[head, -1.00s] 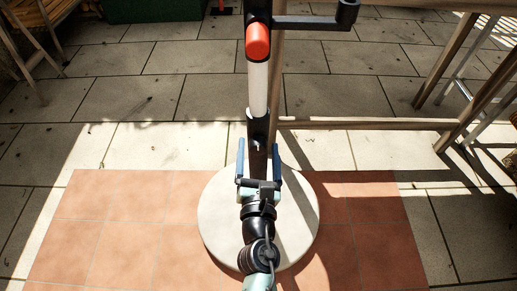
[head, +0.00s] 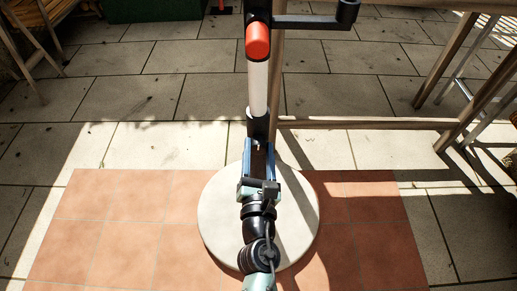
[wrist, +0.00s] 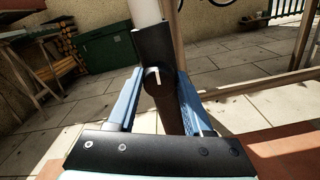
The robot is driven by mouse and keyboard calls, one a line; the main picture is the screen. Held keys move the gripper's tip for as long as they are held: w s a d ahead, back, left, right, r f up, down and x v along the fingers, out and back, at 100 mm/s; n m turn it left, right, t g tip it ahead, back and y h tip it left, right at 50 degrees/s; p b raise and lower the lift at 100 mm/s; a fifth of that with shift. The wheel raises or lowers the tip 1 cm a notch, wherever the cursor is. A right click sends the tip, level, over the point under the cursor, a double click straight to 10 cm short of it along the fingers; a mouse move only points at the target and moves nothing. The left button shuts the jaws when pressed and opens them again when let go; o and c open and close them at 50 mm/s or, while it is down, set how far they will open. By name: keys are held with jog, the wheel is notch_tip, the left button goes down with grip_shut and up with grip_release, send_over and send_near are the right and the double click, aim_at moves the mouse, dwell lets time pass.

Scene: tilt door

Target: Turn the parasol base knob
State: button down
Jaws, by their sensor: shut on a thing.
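The parasol base is a round pale slab (head: 222,215) on the floor, with a dark upright tube (wrist: 151,45) and a white pole (head: 258,88) above it. The black knob (wrist: 156,80), with a pale mark on its face, sits low on the tube's near side. My gripper (head: 258,146) reaches over the slab to the tube. Its two blue fingers (wrist: 160,88) are shut on the knob, one on each side. The knob is hard to make out in the head view, and the exact finger contact is partly hidden.
A red-orange fitting (head: 258,42) and a black crank arm (head: 310,22) are higher on the pole. A wooden rail (head: 365,124) runs right behind the tube to slanted wooden legs (head: 447,60). Terracotta tiles (head: 120,215) beside the slab are clear.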

jog(key=m, duration=0.4)
jog(key=shift+d, duration=0.1)
jog(key=m, duration=0.4)
jog(key=shift+f+m, duration=0.15)
jog(key=shift+m, duration=0.15)
jog(key=m, duration=0.4)
jog(key=shift+f+m, duration=0.1)
jog(key=shift+m, duration=0.2)
jog(key=m, duration=0.9)
jog(key=shift+f, duration=0.15)
jog(key=m+p, duration=0.1)
jog(key=m, duration=0.3)
jog(key=shift+m, duration=0.3)
jog(key=m+p, duration=0.1)
jog(key=m, duration=0.3)
jog(key=shift+a, duration=0.2)
jog(key=shift+f+m+p, duration=0.1)
jog(key=shift+m+p, duration=0.35)
jog(key=shift+m, duration=1.65)
